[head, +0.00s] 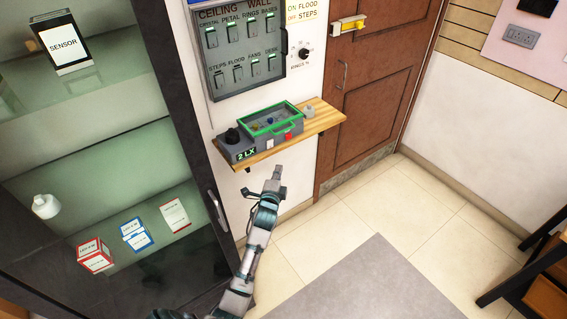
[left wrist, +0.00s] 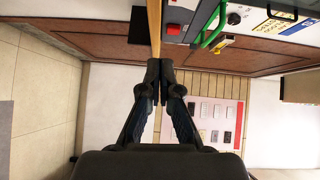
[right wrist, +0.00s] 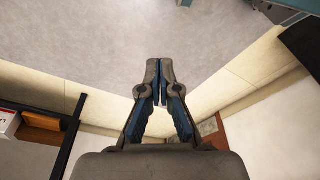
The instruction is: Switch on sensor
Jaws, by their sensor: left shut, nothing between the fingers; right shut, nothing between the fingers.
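A grey sensor box (head: 233,150) sits on a wooden shelf (head: 322,120), with a black knob, a green "2 LX" display (head: 246,154) and a green-framed tray (head: 271,119) on top. Its front has a small white switch (head: 270,143) and a red one (head: 288,136); the red one also shows in the left wrist view (left wrist: 172,29). My left gripper (head: 274,174) is shut and empty, below and in front of the shelf edge, apart from the box. My right gripper (right wrist: 160,70) is shut and empty, pointing over the floor; it is outside the head view.
A switch panel (head: 242,52) and a rotary knob (head: 304,53) are on the wall above the shelf. A glass cabinet (head: 100,130) with a card marked SENSOR (head: 64,46) stands at the left. A brown door (head: 380,85) is at the right. The floor (head: 420,210) in front is clear.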

